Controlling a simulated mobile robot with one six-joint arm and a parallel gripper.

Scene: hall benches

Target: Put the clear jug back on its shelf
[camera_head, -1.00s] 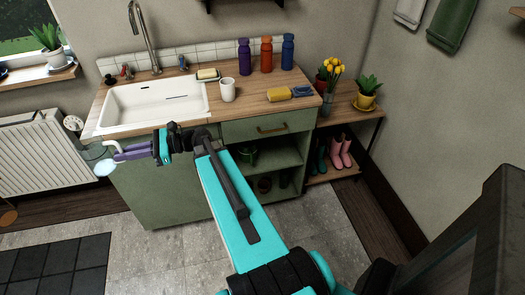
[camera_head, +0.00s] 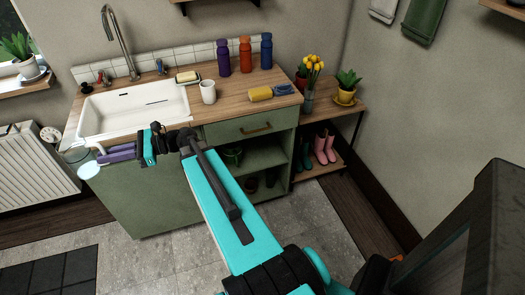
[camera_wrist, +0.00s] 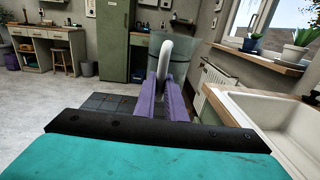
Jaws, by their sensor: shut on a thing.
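The clear jug (camera_wrist: 186,66) is in my gripper (camera_wrist: 162,80). In the wrist view its pale handle (camera_wrist: 171,52) stands between the two purple fingers, which are shut on it. In the head view my gripper (camera_head: 104,156) is left of the green cabinet's front, by the sink's near left corner. The jug (camera_head: 77,153) shows faintly there, with a pale blue-white round part (camera_head: 88,170) below. A wooden shelf (camera_head: 185,2) is cut off at the top edge, and another (camera_head: 505,8) at the top right. I cannot tell which shelf is the jug's.
The white sink (camera_head: 135,108) is set in the wooden counter (camera_head: 232,103). A white mug (camera_head: 208,91), a yellow sponge (camera_head: 260,94) and several bottles stand on the counter. A radiator (camera_head: 32,170) is at the left. A low bench (camera_head: 338,108) with plants is at the right.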

